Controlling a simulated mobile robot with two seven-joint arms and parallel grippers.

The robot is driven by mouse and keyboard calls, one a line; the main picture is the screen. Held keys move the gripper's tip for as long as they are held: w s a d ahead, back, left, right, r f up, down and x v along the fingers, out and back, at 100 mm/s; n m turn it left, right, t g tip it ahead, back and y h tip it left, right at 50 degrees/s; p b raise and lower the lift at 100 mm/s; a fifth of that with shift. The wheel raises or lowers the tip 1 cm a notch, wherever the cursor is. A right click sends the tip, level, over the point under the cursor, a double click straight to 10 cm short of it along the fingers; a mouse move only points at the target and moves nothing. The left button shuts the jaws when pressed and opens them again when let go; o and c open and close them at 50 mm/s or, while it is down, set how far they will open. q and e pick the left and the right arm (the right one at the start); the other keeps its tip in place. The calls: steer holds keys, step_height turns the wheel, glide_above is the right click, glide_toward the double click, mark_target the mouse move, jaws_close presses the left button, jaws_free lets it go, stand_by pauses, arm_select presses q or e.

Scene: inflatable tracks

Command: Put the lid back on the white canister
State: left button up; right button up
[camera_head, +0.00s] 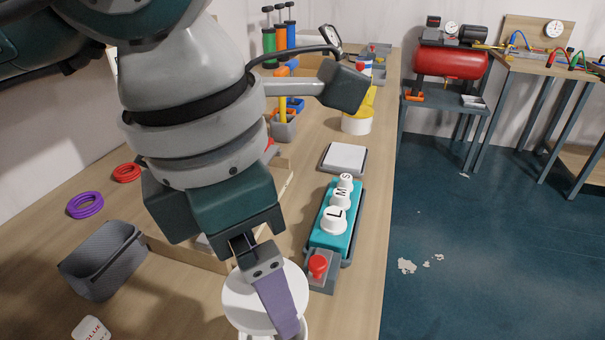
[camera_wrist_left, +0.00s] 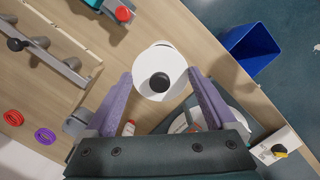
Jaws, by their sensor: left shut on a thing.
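My left gripper (camera_head: 272,292), with purple finger pads, points down near the front edge of the workbench. The lid shows in the head view as a white disc (camera_head: 240,300), partly covered by the gripper. A white curved piece, likely the canister (camera_head: 302,328), shows just below it, mostly hidden. I cannot tell whether lid and canister touch. My right gripper is not in view.
A teal block with white L, M, S knobs (camera_head: 335,218) and a red button (camera_head: 318,265) stand right of the gripper. A grey basket (camera_head: 103,262), purple rings (camera_head: 85,205) and red rings (camera_head: 127,172) lie left. A blue bin (camera_wrist_left: 240,48) stands beyond the bench edge.

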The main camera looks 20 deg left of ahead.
arm_select(q)
steer(key=shift+d+f, duration=0.1)
steer(key=shift+f, duration=0.15)
steer(key=shift+f+b, duration=0.55)
steer(key=shift+b, duration=0.05)
step_height(320, 180, down, 4)
steer(key=b, duration=0.2)
steer(key=shift+r+b, duration=0.2)
steer(key=shift+b, duration=0.2)
steer(key=shift+f+b, duration=0.6)
steer(key=shift+f, duration=0.05)
steer(key=shift+r, duration=0.1)
steer(key=shift+f+b, duration=0.25)
steer(key=shift+b, duration=0.5)
stand_by(0.7)
